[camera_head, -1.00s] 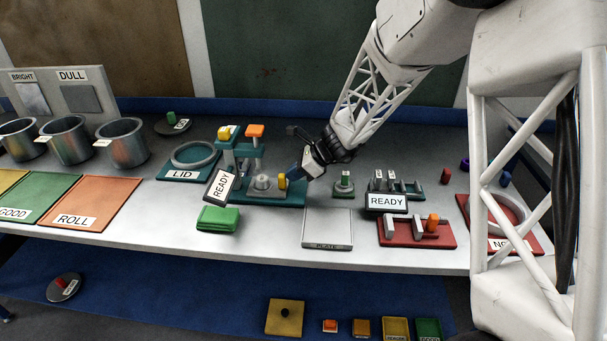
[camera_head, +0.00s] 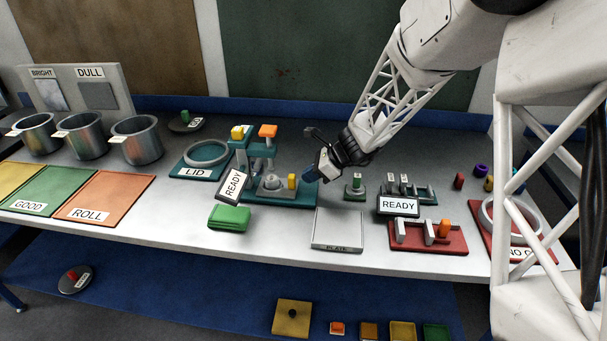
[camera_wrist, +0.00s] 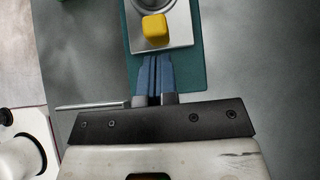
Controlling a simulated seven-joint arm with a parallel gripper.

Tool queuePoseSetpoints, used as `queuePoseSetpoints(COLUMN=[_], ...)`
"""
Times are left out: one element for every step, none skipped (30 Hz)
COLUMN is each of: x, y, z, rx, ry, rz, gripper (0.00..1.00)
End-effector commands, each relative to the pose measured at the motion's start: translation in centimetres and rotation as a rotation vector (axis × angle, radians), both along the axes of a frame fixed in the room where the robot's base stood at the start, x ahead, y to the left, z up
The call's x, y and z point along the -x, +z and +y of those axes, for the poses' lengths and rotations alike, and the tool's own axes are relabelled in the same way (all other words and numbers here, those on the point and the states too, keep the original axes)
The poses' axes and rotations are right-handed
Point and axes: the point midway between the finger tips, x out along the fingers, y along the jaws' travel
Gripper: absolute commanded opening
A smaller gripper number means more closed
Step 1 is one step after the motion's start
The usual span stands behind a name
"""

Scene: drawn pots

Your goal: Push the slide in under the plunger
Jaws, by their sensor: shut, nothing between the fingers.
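The press stands on a teal base (camera_head: 310,196) in the head view, with a teal frame and an orange-topped plunger (camera_head: 268,131). Its grey slide (camera_head: 275,193) carries a round metal piece (camera_head: 271,182) and has a yellow knob (camera_head: 292,181) at its right end. The round piece is at the front of the frame; its exact alignment under the plunger is unclear. My gripper (camera_head: 308,176) is shut and empty, just right of the knob. In the wrist view, the shut fingers (camera_wrist: 154,60) point at the yellow knob (camera_wrist: 154,31), close to the slide's edge; contact is unclear.
The LID mat (camera_head: 190,173) is on the left.

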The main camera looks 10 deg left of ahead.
Motion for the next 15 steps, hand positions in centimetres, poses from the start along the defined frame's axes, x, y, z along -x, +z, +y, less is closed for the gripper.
queuePoseSetpoints(x=[-0.1, -0.1, -0.2, -0.2, -0.2, -0.2, -0.2, -0.2, -0.2, -0.3, -0.2, -0.2, -0.2, -0.2, -0.2], y=[0.1, 0.1, 0.1, 0.3, 0.9, 1.4, 1.8, 2.1, 2.5, 2.9, 3.3, 3.8, 4.1, 4.4, 4.8], z=[-0.8, -1.2, -1.8, -2.2, -2.6, -3.1, -3.5, -3.9, -4.4, -4.8, -5.2, -5.7, -6.1, -6.4, -6.9], rx=[0.000, 0.000, 0.000, 0.000, -0.001, -0.001, 0.000, 0.000, -0.001, 0.000, 0.000, 0.000, 0.000, 0.000, 0.000], ry=[-0.004, -0.004, -0.006, -0.006, -0.007, -0.007, -0.007, -0.007, -0.007, -0.007, -0.007, -0.007, -0.007, -0.007, -0.007], rz=[-0.001, -0.001, -0.003, -0.004, -0.006, -0.007, -0.006, -0.005, -0.005, -0.006, -0.006, -0.006, -0.006, -0.007, -0.005], gripper=[0.00, 0.00, 0.00, 0.00, 0.00, 0.00, 0.00, 0.00, 0.00, 0.00, 0.00, 0.00, 0.00, 0.00, 0.00])
